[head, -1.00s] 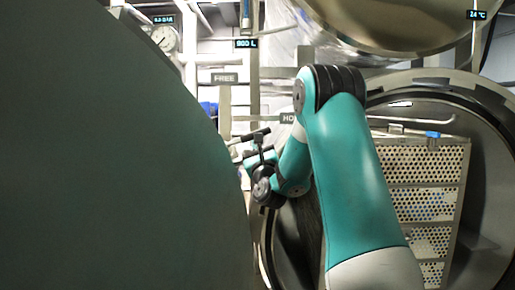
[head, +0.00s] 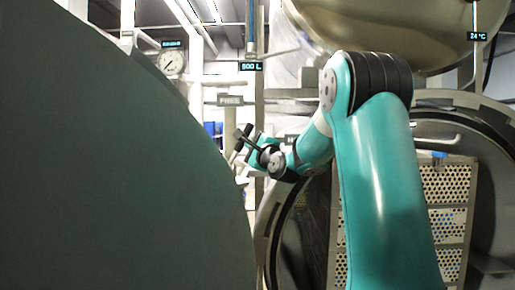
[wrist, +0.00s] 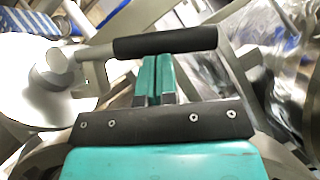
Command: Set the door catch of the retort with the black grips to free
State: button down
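The door catch's black grip (wrist: 165,40) lies across the upper middle of the wrist view, on a grey metal arm joined to a round hub (wrist: 52,68) at left. My gripper (wrist: 154,60) has its two teal fingers together, with the tips at the lower edge of the grip. I cannot tell whether they touch it. In the head view the black grip (head: 243,138) shows small at my gripper's end, below the FREE plate (head: 230,100). A second plate (head: 291,139) is mostly hidden by my arm.
A big dark green curved body (head: 110,170) fills the left of the head view. A round open retort mouth with a perforated basket (head: 447,187) is at right. A shiny rounded vessel (head: 400,30) hangs above. A pressure gauge (head: 171,62) is at upper left.

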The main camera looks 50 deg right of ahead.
jog(key=shift+w+a+r+n+g+y+p, duration=0.3)
jog(key=shift+w+a+r+n+g+p, duration=0.25)
jog(key=shift+n, duration=0.3)
jog(key=shift+w+a+r+n+g+y+p, duration=0.35)
jog(key=shift+w+n+p, duration=0.2)
jog(key=shift+n+p, duration=0.3)
jog(key=shift+w+a+r+n+g+y+p, duration=0.35)
jog(key=shift+w+a+n+p, duration=0.2)
jog(key=shift+n, duration=0.35)
jog(key=shift+r, duration=0.1)
jog(key=s+b, duration=0.5)
jog(key=s, duration=0.8)
jog(key=shift+a, duration=0.35)
